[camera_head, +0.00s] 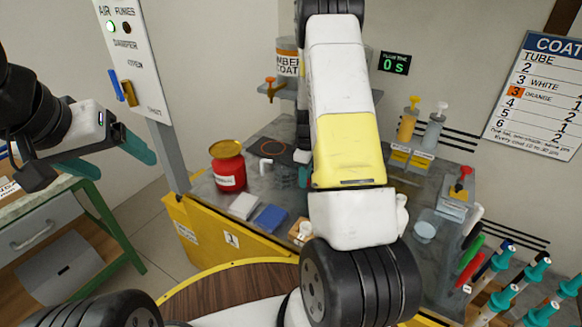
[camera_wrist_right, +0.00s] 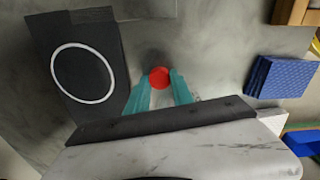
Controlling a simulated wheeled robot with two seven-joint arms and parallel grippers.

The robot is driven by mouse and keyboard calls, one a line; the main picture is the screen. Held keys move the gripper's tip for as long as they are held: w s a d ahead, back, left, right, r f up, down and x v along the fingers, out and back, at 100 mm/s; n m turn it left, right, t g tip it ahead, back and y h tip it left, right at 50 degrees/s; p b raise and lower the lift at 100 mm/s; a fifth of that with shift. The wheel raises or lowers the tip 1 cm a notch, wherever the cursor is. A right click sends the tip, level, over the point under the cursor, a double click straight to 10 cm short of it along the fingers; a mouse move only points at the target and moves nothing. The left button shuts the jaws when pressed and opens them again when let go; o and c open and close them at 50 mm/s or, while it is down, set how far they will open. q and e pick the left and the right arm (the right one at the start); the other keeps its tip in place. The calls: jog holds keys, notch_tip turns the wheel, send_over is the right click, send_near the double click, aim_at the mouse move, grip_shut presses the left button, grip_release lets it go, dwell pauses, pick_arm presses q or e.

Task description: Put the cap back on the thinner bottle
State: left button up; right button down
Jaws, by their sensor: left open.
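A red, round cap-like piece (camera_wrist_right: 159,77) shows in the right wrist view, between the two teal fingers of my right gripper (camera_wrist_right: 160,84). The fingers touch its sides, and it appears gripped. What is below it is hidden. In the head view my right arm covers that spot; only a teal finger (camera_head: 303,176) shows. A red container (camera_head: 228,165) with a yellow rim and a white label stands at the left of the bench; the label is too small to read. I cannot tell which vessel is the thinner bottle. My left gripper (camera_head: 103,160) is open and empty, away left of the bench.
On the grey bench are a white pad (camera_head: 243,206), a blue sponge (camera_head: 270,218) and a dark mat with a ring (camera_head: 274,148). Yellow (camera_head: 407,122) and clear (camera_head: 433,130) bottles stand at the back right. Several teal-topped tubes (camera_head: 495,265) stand at the right. A green-framed workbench (camera_head: 90,205) is at left.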

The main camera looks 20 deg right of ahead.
jog(key=shift+r, duration=0.1)
notch_tip(320, 180, up, 4)
jog(key=shift+f, duration=0.15)
jog(key=s, duration=0.5)
jog(key=s+d, duration=0.1)
jog(key=s, duration=0.4)
jog(key=s+r, duration=0.1)
jog(key=s, duration=0.5)
jog(key=shift+d, duration=0.3)
jog(key=shift+r, duration=0.1)
